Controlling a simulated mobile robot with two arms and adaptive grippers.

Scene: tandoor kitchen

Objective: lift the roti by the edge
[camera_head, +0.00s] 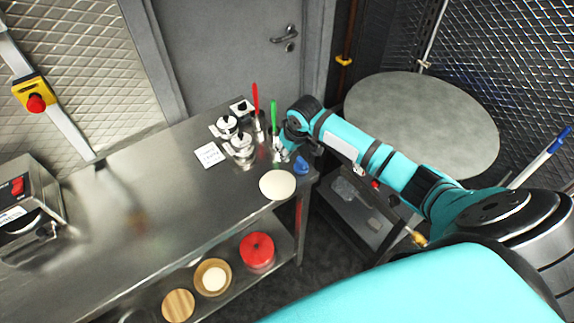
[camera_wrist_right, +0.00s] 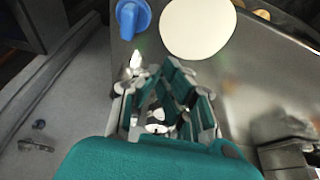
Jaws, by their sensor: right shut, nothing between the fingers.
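The roti (camera_head: 278,184) is a pale round disc lying flat near the right end of the steel counter (camera_head: 140,213). In the right wrist view the roti (camera_wrist_right: 198,27) is at the top, beyond my fingers. My right gripper (camera_head: 284,152) is by the counter's back right corner, behind the roti and apart from it in the picture; the arm link partly hides it. In the wrist view the right gripper (camera_wrist_right: 156,72) is shut with nothing held. My left gripper is not in view.
A blue object (camera_head: 301,165) sits beside the roti at the counter's right edge. Lidded steel pots (camera_head: 240,146), a red-handled tool (camera_head: 256,105) and a green-handled tool (camera_head: 274,117) stand behind. A round grey top (camera_head: 425,120) is at right. The counter's middle is clear.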

